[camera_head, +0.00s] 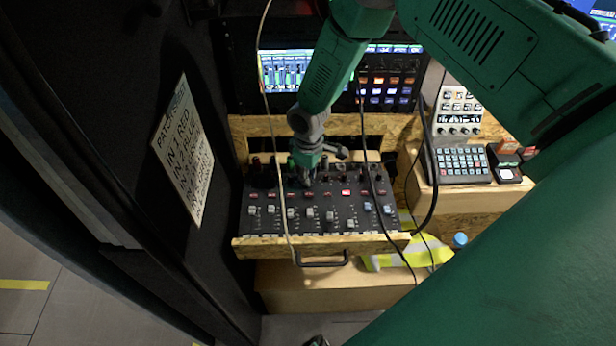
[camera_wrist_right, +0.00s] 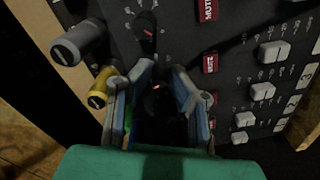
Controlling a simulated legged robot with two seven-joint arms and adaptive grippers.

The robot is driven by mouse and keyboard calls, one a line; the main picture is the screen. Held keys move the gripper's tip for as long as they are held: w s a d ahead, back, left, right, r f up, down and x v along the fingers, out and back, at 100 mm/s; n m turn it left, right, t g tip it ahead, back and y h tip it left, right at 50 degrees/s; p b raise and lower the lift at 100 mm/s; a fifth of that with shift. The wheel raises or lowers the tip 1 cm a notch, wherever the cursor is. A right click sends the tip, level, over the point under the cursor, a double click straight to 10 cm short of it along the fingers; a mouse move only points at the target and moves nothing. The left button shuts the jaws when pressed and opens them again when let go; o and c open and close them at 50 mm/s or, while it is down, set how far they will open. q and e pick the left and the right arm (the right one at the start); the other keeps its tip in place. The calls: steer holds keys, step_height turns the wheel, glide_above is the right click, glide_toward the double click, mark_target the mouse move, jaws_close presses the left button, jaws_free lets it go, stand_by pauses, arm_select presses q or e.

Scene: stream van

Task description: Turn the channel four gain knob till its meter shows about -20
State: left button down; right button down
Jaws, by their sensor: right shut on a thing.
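The mixer (camera_head: 262,228) is a black panel with knobs along its back, a row of red buttons and white faders in front. My right gripper (camera_head: 307,178) reaches down from above to the knob rows at its back. In the right wrist view my right gripper (camera_wrist_right: 160,98) is shut on a dark knob (camera_wrist_right: 155,92) with an orange-red mark, one finger on each side. I cannot read which channel this knob belongs to. The screen (camera_head: 282,72) behind shows blue and green level bars, partly hidden by my arm; their numbers are too small to read.
In the right wrist view a grey knob (camera_wrist_right: 80,42), a yellow knob (camera_wrist_right: 103,88) and another dark knob (camera_wrist_right: 145,30) stand close by. Cables (camera_head: 372,170) hang across the mixer. A paper sign (camera_head: 182,150) hangs at left; a keypad (camera_head: 462,165) sits at right.

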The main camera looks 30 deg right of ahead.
steer(key=shift+w+r+m, duration=0.15)
steer(key=shift+w+m, duration=0.1)
steer(key=shift+m, duration=0.35)
steer(key=c, duration=1.5)
jaws_free()
steer(key=shift+s, duration=0.1)
steer(key=shift+r, duration=0.4)
step_height(320, 180, up, 11)
